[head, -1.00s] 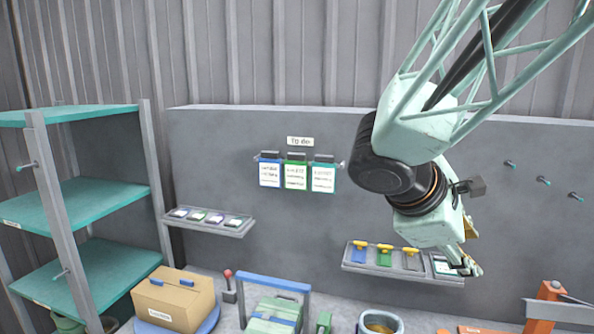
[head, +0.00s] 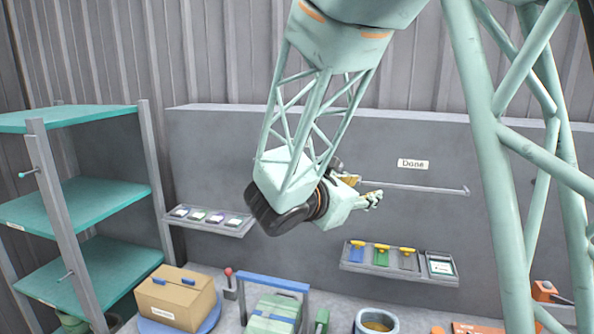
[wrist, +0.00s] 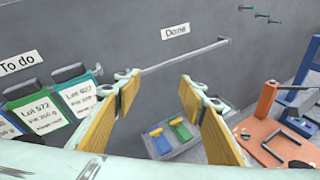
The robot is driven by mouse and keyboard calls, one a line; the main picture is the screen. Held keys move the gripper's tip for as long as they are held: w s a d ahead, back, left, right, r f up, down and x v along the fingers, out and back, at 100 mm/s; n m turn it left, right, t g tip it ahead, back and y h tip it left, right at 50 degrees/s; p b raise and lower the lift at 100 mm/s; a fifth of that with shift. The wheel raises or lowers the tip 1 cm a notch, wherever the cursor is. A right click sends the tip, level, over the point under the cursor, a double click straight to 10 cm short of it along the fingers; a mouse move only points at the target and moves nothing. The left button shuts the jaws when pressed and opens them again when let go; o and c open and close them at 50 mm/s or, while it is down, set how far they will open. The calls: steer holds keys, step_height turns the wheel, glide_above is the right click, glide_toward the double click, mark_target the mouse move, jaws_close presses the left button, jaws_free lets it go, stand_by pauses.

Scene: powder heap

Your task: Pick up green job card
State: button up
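The green job card (wrist: 38,112) hangs under the "To do" sign at the left of the wrist view. It is white with a green border and reads "Lot 572". A teal-edged card (wrist: 79,96) reading "Lot 627" hangs to its right, and a blue-edged card (wrist: 8,128) to its left, partly cut off. My gripper (wrist: 158,84) is open and empty, its yellow-padded fingers spread to the right of the cards. In the head view my gripper (head: 372,199) is in front of the wall panel, and my arm hides all the cards.
An empty rail under the "Done" sign (head: 413,164) runs along the panel near my gripper. A tray (head: 400,273) with blue, green and grey yellow-topped items is below. A small shelf (head: 209,223) is left, with a box (head: 176,299) and shelving beyond.

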steer(key=w+a+r+n+t+y+p, duration=0.1)
steer(key=a+n, duration=0.3)
steer(key=a, duration=0.6)
steer(key=w+a+r+n+t+y+p, duration=0.1)
steer(key=w+a+n+t+y, duration=0.2)
steer(key=a, duration=0.8)
steer(key=shift+w+a+r+n+t+y, duration=0.2)
steer(key=shift+w+r+n+t+y, duration=0.2)
steer(key=shift+w+n+t, duration=0.25)
steer(key=shift+w, duration=0.1)
steer(key=p+x, duration=0.1)
steer(key=x, duration=0.7)
steer(key=shift+w, duration=0.2)
steer(key=shift+p+x, duration=0.8)
steer(key=shift+x, duration=1.85)
